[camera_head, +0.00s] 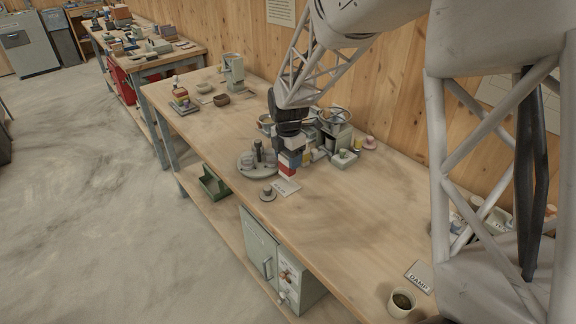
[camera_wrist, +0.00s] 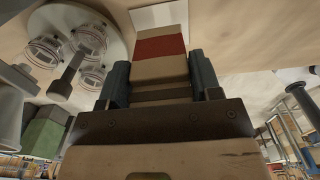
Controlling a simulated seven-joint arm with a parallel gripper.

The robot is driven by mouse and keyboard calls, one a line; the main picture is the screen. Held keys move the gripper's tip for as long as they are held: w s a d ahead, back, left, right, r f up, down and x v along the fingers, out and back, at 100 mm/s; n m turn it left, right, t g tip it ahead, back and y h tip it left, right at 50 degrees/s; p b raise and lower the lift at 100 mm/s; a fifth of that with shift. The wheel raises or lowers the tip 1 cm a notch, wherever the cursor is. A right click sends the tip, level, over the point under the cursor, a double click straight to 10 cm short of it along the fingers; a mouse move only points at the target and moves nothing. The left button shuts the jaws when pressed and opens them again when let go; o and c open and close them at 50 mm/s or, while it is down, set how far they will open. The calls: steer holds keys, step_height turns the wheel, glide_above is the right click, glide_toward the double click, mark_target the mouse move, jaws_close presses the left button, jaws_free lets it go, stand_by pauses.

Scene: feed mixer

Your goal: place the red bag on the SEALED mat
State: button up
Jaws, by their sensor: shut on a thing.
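The red bag, a pale block-like bag with a red band (camera_wrist: 160,48), is between the fingers of my gripper (camera_wrist: 160,85) in the wrist view. In the head view the bag (camera_head: 288,170) hangs below my gripper (camera_head: 289,150), which is shut on it. A white mat (camera_head: 286,187) lies just under the bag on the bench; its lettering is too small to read. The mat (camera_wrist: 160,14) also shows behind the bag's far end in the wrist view. I cannot tell whether the bag touches it.
A round grey plate with several jars (camera_head: 246,165) stands left of the bag. A small round grey piece (camera_head: 267,193) lies at the mat's left. Machine parts crowd behind my gripper. A DAMP mat (camera_head: 419,276) and a cup (camera_head: 401,302) are front right. The bench (camera_head: 345,220) between is clear.

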steer(key=shift+f, duration=1.65)
steer(key=shift+f, duration=0.15)
steer(key=o, duration=1)
steer(key=shift+o, duration=0.2)
step_height(320, 180, up, 12)
steer(key=shift+r, duration=0.15)
steer(key=shift+s+d, duration=0.1)
